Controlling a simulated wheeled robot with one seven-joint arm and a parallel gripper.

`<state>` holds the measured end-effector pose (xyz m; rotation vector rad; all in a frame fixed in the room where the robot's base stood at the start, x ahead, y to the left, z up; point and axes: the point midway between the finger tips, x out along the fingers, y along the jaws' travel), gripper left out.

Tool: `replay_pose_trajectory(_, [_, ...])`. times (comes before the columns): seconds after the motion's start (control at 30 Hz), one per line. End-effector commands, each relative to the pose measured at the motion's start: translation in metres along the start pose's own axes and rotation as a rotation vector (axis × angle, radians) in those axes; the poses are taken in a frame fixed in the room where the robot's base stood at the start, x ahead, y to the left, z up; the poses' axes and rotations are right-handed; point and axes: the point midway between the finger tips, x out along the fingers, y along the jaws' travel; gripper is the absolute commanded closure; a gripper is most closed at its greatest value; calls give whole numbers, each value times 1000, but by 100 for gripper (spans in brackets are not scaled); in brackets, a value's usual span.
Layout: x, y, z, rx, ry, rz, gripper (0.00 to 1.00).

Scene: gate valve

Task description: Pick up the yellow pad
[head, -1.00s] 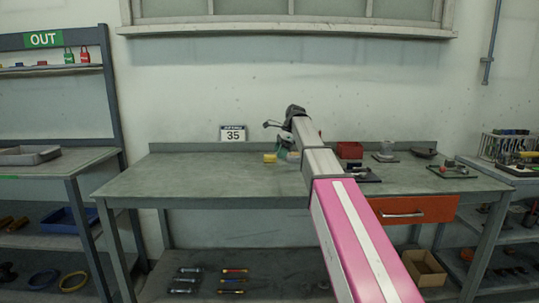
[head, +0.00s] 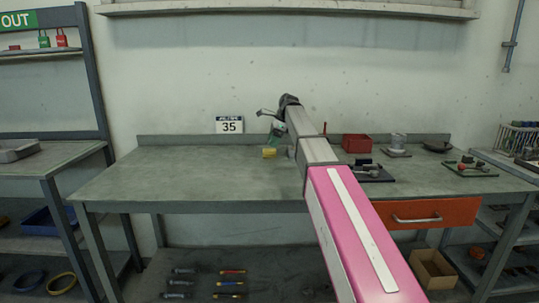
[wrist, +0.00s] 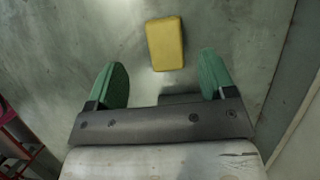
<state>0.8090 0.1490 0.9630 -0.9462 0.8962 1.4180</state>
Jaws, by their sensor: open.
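The yellow pad (head: 269,153) lies on the grey-green workbench (head: 180,175), left of my arm's end. In the wrist view the yellow pad (wrist: 166,43) is a small rectangular block just beyond the fingertips and roughly midway between them. My gripper (wrist: 163,75) is open, with its two green fingers apart and nothing between them. In the head view my gripper (head: 276,132) shows only in part, near the pad; my arm hides some of the bench to its right.
A red bin (head: 356,143) and several parts on dark plates sit on the bench's right side. A "35" sign (head: 229,125) stands at the back. An orange drawer (head: 424,213) is under the right side. The bench's left half is clear.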

Motion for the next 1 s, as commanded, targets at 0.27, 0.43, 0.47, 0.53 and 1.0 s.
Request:
replay_pose_trajectory(0.27, [23,-4,-4,-1,0,1,23])
replay_pose_trajectory(0.43, [47,-6,-5,-1,0,0,23])
replay_pose_trajectory(0.47, [50,-6,-5,-1,0,0,23])
replay_pose_trajectory(0.53, [54,-6,-6,-1,0,0,23])
replay_pose_trajectory(1.0, [54,-6,-5,0,0,-1,77])
